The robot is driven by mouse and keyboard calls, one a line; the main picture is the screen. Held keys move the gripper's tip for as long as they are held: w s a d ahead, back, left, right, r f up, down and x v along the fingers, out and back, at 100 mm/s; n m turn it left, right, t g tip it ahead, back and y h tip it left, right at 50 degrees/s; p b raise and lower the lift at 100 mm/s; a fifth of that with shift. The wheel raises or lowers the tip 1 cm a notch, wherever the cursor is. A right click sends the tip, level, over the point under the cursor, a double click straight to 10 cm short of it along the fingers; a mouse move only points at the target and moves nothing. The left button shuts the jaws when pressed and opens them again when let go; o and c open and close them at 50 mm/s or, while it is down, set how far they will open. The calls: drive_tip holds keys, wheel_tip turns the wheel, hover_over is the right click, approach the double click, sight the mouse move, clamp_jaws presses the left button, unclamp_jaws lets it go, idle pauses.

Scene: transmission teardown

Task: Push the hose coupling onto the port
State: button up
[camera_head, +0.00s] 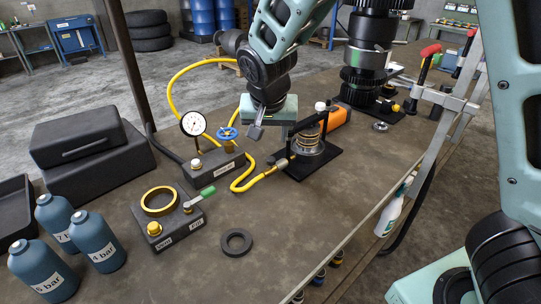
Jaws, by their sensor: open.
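A yellow hose (243,186) loops behind the gauge block and curls forward across the bench. My gripper (262,131) hangs above and behind the coupling, left of the fixture's clamp bar. It is open, apart from the coupling, with one finger clearly visible.
A gauge block with a dial (193,124) and blue handwheel (228,133) stands close left of my gripper. An orange object (337,117) is behind the fixture.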

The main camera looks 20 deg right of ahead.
sight(271, 160)
drive_tip(key=p+x, duration=0.1)
drive_tip(key=x, duration=1)
